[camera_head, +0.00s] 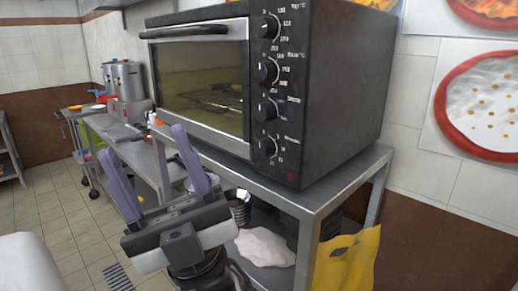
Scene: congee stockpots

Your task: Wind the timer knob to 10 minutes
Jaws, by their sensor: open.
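A black toaster oven (335,90) with a silver-framed glass door (203,85) stands on a steel table. Its right front strip carries a column of several round black knobs with white markings. The lowest knob (267,147) looks like the timer knob, but its label is too small to read. The knob's exact setting cannot be told. My gripper (145,150) is open and empty, its two purple fingers pointing up. It is in front of the table, below and left of the knobs, and apart from them.
The steel table (315,205) has a front edge and legs near my gripper. A yellow bag (348,262) hangs at its right, and a white cloth (265,247) lies on the lower shelf. Stockpots (128,80) stand on a counter at the back left. The tiled floor at left is mostly clear.

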